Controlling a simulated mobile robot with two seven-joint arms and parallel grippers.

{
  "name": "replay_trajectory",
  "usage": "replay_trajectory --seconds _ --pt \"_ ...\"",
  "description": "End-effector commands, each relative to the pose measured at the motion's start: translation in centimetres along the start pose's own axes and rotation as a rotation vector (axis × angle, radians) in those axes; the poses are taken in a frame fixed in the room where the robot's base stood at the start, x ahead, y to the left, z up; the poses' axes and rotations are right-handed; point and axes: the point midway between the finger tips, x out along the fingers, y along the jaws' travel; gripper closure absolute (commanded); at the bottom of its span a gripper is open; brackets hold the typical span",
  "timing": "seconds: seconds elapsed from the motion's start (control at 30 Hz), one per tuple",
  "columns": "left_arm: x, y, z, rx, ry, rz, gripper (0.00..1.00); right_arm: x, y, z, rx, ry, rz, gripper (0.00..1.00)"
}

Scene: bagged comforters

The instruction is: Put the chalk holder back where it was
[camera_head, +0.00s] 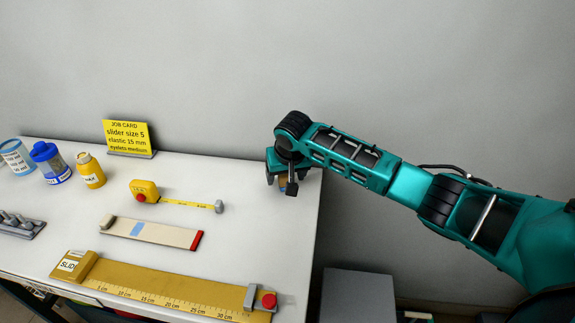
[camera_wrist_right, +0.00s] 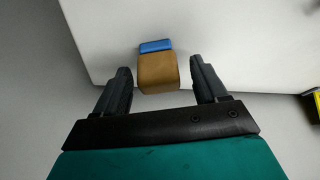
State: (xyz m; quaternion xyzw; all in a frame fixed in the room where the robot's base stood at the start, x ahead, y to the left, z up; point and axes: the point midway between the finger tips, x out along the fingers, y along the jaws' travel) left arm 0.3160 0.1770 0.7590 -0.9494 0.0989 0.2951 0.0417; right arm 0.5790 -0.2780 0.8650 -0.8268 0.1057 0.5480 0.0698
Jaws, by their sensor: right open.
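A tan block with a blue piece along one side, which looks like the chalk holder (camera_wrist_right: 158,73), is at the white table's edge in the right wrist view. My right gripper (camera_wrist_right: 160,82) is open, with one dark finger on each side of the block and a visible gap at each side. In the head view the right gripper (camera_head: 282,184) points down at the table's far right corner and mostly hides the block. My left gripper is not in view.
The white table (camera_head: 255,220) is clear just left of my gripper. A yellow tape measure (camera_head: 145,190), a pale strip (camera_head: 150,233), a long ruler gauge (camera_head: 170,293) and several bottles stand further left. A yellow job card (camera_head: 126,135) stands at the back. A grey box (camera_head: 357,296) is below, right.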

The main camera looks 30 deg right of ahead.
Motion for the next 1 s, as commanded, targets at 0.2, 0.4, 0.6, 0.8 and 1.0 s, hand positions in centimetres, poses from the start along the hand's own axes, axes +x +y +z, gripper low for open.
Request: replay_trajectory --seconds 0.2,0.4,0.6,0.8,1.0 --pt "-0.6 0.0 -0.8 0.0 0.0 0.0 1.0 -4.2 0.0 -0.1 -0.001 0.003 -0.002 0.28" --pt "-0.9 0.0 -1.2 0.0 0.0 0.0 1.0 -8.4 0.0 -0.1 0.0 0.002 0.0 0.28" --pt "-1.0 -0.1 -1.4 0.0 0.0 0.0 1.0 -10.9 0.0 0.0 0.0 0.0 -0.001 0.28" --pt "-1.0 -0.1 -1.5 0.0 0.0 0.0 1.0 -11.5 0.0 0.0 0.001 -0.001 0.001 0.28" --pt "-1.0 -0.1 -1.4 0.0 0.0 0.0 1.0 -11.5 0.0 0.0 0.001 -0.001 0.001 0.28"
